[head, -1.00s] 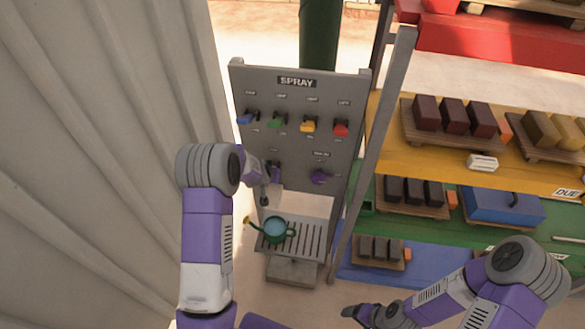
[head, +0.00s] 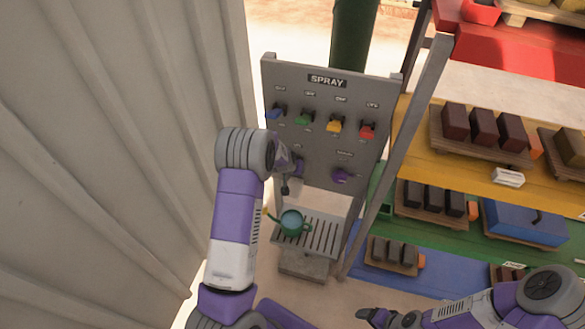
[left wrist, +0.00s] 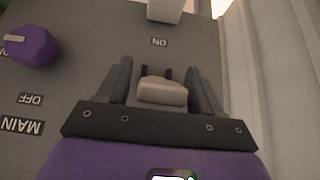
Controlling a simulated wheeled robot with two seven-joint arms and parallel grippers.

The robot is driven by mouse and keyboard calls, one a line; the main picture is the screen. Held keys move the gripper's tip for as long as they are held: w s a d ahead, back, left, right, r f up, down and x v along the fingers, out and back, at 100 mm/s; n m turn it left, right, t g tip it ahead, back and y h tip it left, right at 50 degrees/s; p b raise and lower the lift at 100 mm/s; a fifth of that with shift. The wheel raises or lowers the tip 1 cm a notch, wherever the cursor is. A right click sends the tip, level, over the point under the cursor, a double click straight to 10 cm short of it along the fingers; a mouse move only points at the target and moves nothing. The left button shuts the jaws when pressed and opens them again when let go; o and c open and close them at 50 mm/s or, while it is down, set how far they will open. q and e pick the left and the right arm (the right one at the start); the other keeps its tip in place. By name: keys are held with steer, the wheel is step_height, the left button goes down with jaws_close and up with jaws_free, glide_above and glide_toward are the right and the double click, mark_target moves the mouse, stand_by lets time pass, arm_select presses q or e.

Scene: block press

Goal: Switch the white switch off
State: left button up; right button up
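The white switch (left wrist: 162,92) is on the grey panel in the left wrist view, close to the upside-down ON label. In the head view I cannot make it out behind my left gripper (head: 290,178). My left gripper (left wrist: 162,88) is open, with one dark finger on each side of the switch and gaps visible between. The grey SPRAY panel (head: 325,155) stands upright in front of me. My right gripper (head: 366,314) is low at the bottom of the head view, away from the panel; its opening is unclear.
A purple knob (left wrist: 32,45) sits beside the switch, also visible in the head view (head: 341,175). Blue, green, yellow and red handles line the panel above. A green watering can (head: 291,223) stands on the grate below. Shelves with blocks are right; a corrugated wall is left.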

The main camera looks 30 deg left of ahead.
arm_select(q)
steer(key=v, duration=0.7)
steer(key=shift+s+r, duration=0.15)
steer(key=shift+r, duration=0.05)
stand_by(0.5)
